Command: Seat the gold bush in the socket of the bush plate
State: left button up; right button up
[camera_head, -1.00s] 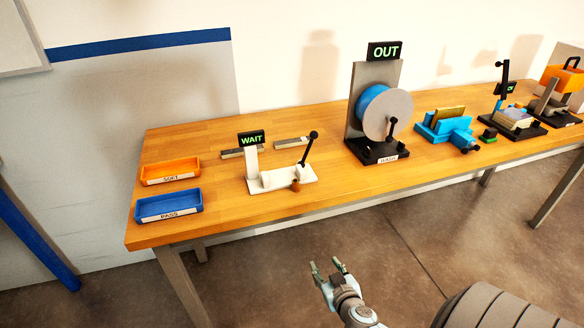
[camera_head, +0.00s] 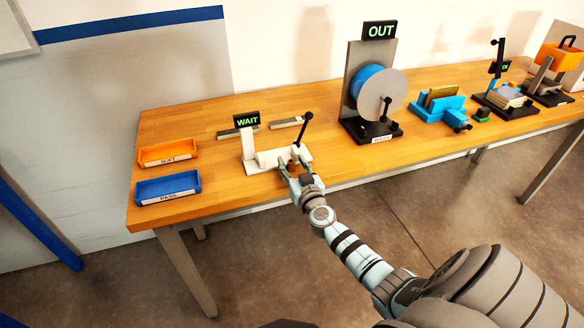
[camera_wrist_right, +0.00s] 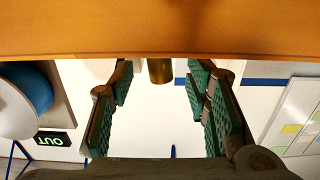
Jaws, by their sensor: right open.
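The gold bush (camera_head: 292,165) is a small brown-gold cylinder at the front edge of the white fixture (camera_head: 262,160) with the WAIT sign. In the right wrist view, the gold bush (camera_wrist_right: 160,70) shows between the two fingers, with space on both sides. My right gripper (camera_head: 293,172) is open at the table's front edge, with its fingertips around or just in front of the bush. The same gripper (camera_wrist_right: 163,95) shows its green-padded fingers spread. I cannot make out which part is the bush plate or its socket. My left gripper is not in view.
An orange tray (camera_head: 140,158) and a blue tray (camera_head: 140,194) stand at the left. A black lever (camera_head: 303,130) rises from the white fixture. A reel stand (camera_head: 352,125) with the OUT sign is to the right. Table space between trays and fixture is clear.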

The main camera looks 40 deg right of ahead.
grip_shut()
jog(key=shift+r, duration=0.1)
